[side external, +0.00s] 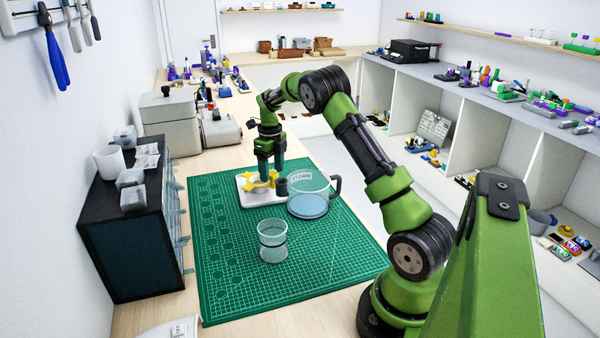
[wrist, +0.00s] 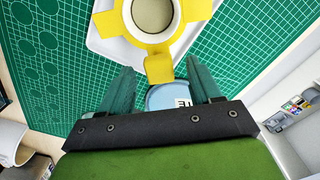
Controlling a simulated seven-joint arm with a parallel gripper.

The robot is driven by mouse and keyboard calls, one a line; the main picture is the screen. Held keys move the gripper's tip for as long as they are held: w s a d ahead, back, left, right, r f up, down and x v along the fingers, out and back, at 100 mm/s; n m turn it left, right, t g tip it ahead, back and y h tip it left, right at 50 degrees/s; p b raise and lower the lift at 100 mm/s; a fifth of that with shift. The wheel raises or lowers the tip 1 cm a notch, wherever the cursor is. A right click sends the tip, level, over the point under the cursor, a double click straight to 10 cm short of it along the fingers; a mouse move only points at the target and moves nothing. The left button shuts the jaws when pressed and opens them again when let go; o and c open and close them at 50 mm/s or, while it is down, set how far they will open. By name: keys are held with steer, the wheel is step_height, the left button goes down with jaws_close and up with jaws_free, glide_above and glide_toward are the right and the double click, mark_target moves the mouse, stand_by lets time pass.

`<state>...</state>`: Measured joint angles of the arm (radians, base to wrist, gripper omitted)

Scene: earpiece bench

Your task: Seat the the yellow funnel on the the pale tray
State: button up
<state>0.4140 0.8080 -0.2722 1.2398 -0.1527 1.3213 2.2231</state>
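The yellow funnel (wrist: 145,38) shows in the wrist view as a yellow body with several arms around a pale ring with a greyish centre. It is over the pale tray (wrist: 102,38), whose white edges show around it. In the side external view the funnel (side external: 248,182) is at the tray (side external: 251,201), partly hidden by my gripper (side external: 268,174). I cannot tell how fully it rests there. In the wrist view my gripper (wrist: 160,74) has its fingers apart, with one yellow tab between the fingertips and visible gaps on both sides.
A clear jug (side external: 308,195) with bluish liquid stands close right of the tray. A clear cup (side external: 272,242) is in front. Both are on the green cutting mat (side external: 225,275). A dark cabinet (side external: 130,250) borders the left. The mat's front and left are mostly free.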

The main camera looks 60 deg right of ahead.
step_height(320, 180, up, 16)
steer(key=s+a+n+t, duration=0.2)
steer(key=s+a+n, duration=0.5)
steer(key=a+n, duration=0.3)
steer(key=s+a+r+n+t+y, duration=0.1)
steer(key=s+a+n+t, duration=0.1)
steer(key=s+a+n, duration=0.5)
steer(key=s+a+n+t+y, duration=0.1)
steer(key=s+a+n+t, duration=0.2)
steer(key=s+a+n, duration=0.4)
steer(key=a+n, duration=0.8)
steer(key=n, duration=0.1)
steer(key=shift+r+n, duration=0.2)
steer(key=shift+n, duration=0.2)
